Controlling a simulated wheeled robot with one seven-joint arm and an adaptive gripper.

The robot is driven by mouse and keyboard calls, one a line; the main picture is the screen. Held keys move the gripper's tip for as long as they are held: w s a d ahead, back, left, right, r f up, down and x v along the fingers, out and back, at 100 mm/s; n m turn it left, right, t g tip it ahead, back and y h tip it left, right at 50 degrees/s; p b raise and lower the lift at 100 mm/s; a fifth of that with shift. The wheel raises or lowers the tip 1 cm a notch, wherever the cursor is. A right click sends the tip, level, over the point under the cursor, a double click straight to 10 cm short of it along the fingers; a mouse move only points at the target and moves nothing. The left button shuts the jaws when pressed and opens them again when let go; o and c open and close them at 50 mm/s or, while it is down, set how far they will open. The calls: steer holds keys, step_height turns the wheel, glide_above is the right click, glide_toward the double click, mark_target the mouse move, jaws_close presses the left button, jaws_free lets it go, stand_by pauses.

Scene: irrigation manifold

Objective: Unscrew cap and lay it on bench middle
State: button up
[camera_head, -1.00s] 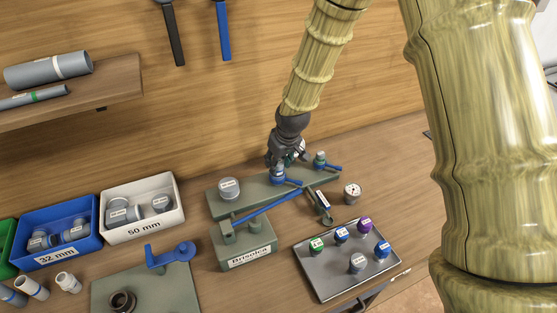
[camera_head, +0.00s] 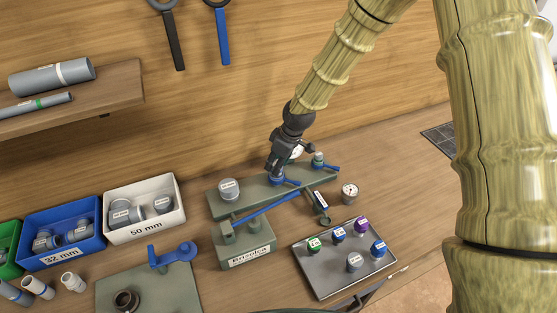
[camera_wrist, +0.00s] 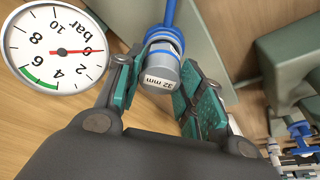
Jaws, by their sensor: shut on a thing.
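A grey cap marked 32 mm (camera_wrist: 160,77) sits on a blue-ringed fitting with a blue handle (camera_wrist: 169,14) in the wrist view. My gripper (camera_wrist: 160,92) is shut on this cap, with one green-padded finger on each side. In the head view my gripper (camera_head: 276,172) is at the blue valve (camera_head: 278,181) on the grey-green manifold stand, and it hides the cap there. The wooden bench (camera_head: 400,179) runs beneath.
A pressure gauge (camera_wrist: 55,48) is close left of the fingers in the wrist view. A larger grey cap (camera_head: 229,189) and a second valve (camera_head: 319,161) flank my gripper. A metal tray (camera_head: 330,281) holds several caps. Labelled bins (camera_head: 140,228) stand left.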

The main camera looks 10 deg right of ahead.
steer(key=shift+w+a+r+n+p, duration=0.2)
steer(key=shift+n+p, duration=0.15)
steer(key=shift+n, duration=0.55)
steer(key=shift+n+y+p, duration=0.3)
steer(key=shift+n+p, duration=0.05)
steer(key=shift+n, duration=0.15)
steer(key=shift+n+g+p, duration=0.55)
steer(key=shift+n+g, duration=0.05)
steer(key=shift+n, duration=1.2)
steer(key=shift+a, duration=0.1)
steer(key=n+g+p, duration=0.1)
steer(key=n, duration=0.2)
steer(key=shift+w, duration=0.1)
steer(key=shift+n+g, duration=0.3)
steer(key=shift+n, duration=0.5)
